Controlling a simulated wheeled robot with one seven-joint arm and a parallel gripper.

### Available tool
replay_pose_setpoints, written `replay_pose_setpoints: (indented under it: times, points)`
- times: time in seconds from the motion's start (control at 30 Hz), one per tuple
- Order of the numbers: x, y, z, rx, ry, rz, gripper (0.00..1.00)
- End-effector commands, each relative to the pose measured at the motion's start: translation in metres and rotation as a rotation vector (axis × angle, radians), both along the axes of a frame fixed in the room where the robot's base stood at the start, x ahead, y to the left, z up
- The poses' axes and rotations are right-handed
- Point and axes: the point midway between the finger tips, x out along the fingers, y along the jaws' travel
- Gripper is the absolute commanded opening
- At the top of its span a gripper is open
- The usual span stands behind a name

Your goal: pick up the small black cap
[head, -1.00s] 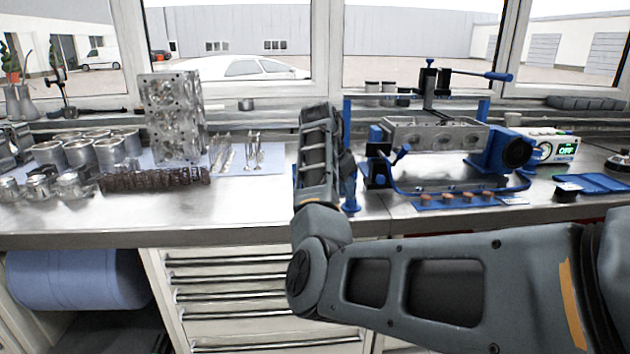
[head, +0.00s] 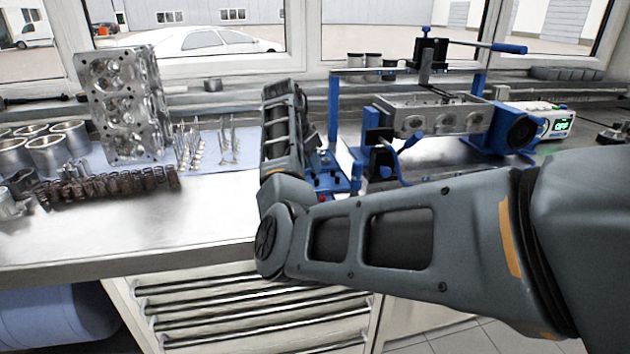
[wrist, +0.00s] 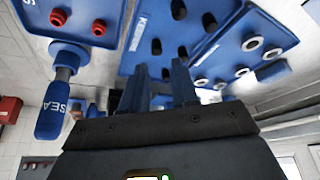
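I cannot pick out the small black cap with certainty in either current view. In the head view my arm covers the right front of the bench, where a small dark round piece showed earlier. I cannot tell whether any dark spot there is a cap. In the head view my gripper is hidden behind my arm.
A blue engine stand (head: 335,110) holds a metal block (head: 430,115) behind my arm. A cylinder head (head: 122,105) and springs (head: 105,185) stand on the left. The wrist view shows a blue-handled tool (wrist: 53,108). The front left bench top (head: 130,230) is clear.

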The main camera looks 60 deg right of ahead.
Motion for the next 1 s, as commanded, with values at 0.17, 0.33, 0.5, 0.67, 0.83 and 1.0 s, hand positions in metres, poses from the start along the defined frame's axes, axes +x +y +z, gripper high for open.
replay_pose_setpoints:
  times: [0.17, 0.33, 0.5, 0.67, 0.83, 1.0]
  points:
    - [-0.005, -0.005, -0.021, 0.003, 0.002, 0.0, 0.29]
    - [-0.007, -0.013, -0.042, 0.003, 0.001, 0.0, 0.29]
    - [-0.007, -0.015, -0.048, 0.002, 0.0, 0.001, 0.29]
    - [-0.007, -0.015, -0.048, 0.002, 0.0, 0.001, 0.28]
    - [-0.007, -0.015, -0.048, 0.001, 0.0, 0.001, 0.12]
    - [-0.007, -0.015, -0.048, 0.001, 0.0, 0.001, 0.0]
